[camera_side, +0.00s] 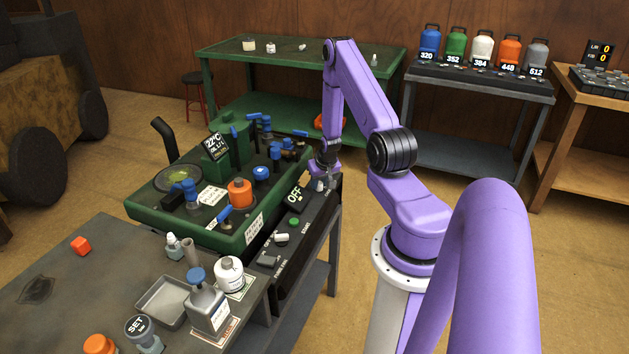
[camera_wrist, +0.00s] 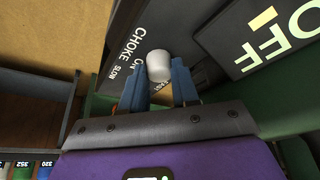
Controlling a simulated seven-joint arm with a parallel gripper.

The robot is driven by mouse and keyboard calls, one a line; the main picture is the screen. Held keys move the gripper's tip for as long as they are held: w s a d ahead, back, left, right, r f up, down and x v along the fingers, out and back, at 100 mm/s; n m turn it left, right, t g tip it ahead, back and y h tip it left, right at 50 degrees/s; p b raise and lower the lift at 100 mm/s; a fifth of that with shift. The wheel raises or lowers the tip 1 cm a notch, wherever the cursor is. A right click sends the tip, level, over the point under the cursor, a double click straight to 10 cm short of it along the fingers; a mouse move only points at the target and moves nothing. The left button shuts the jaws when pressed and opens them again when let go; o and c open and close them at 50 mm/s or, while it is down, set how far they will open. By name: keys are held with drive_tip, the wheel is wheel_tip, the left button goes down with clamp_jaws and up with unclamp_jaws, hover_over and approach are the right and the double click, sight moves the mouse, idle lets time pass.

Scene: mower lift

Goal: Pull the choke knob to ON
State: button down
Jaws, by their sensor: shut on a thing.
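The choke knob (camera_wrist: 158,66) is a pale grey rounded cap in the wrist view, beside the white lettering CHOKE, ON and SLOW on the dark control panel (camera_wrist: 196,63). My gripper (camera_wrist: 160,84) has its two blue fingers on either side of the knob and is shut on it. In the side view my gripper (camera_side: 324,182) reaches down to the far end of the black control panel (camera_side: 300,232). The knob is too small and covered there to make out. How far the knob is pulled out cannot be told.
An OFF display (camera_side: 294,196) stands beside my gripper, with a green button (camera_side: 294,221) and switches nearer the camera. The green mower deck (camera_side: 245,236) with blue-handled parts lies to the left. A grey bench (camera_side: 60,270) with bottles is in front.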

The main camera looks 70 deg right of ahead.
drive_tip(key=shift+s, duration=0.75)
drive_tip(key=c, duration=0.8)
unclamp_jaws()
drive_tip(key=shift+c, duration=0.2)
drive_tip(key=shift+a+r, duration=0.15)
drive_tip(key=shift+r, duration=0.4)
drive_tip(key=v, duration=1.6)
drive_tip(key=shift+s+r, duration=0.15)
